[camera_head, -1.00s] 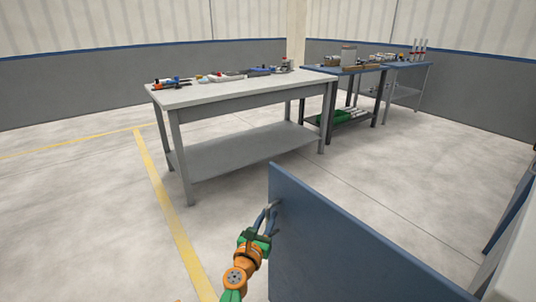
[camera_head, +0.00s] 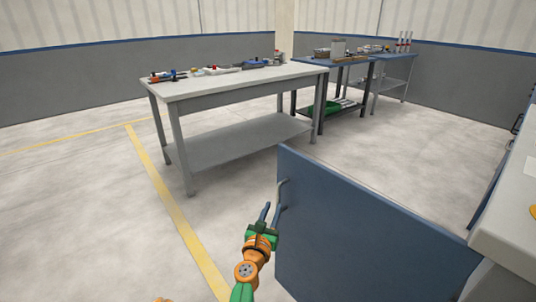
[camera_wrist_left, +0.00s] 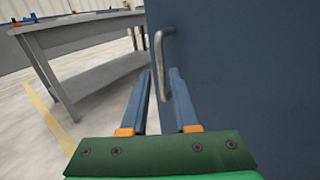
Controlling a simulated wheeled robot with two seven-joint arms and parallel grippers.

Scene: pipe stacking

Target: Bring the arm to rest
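My left gripper (camera_head: 269,213) is at the lower middle of the head view, on an orange and green arm. The fingers are close to a metal bar handle (camera_head: 281,194) on a blue panel door (camera_head: 350,240). My right gripper is not in view.
A grey worktable (camera_head: 240,82) with several tools stands ahead. Blue-topped tables (camera_head: 335,64) stand behind it. A light counter (camera_head: 505,225) is at the right edge. Open floor with a yellow line (camera_head: 170,200) lies to the left.

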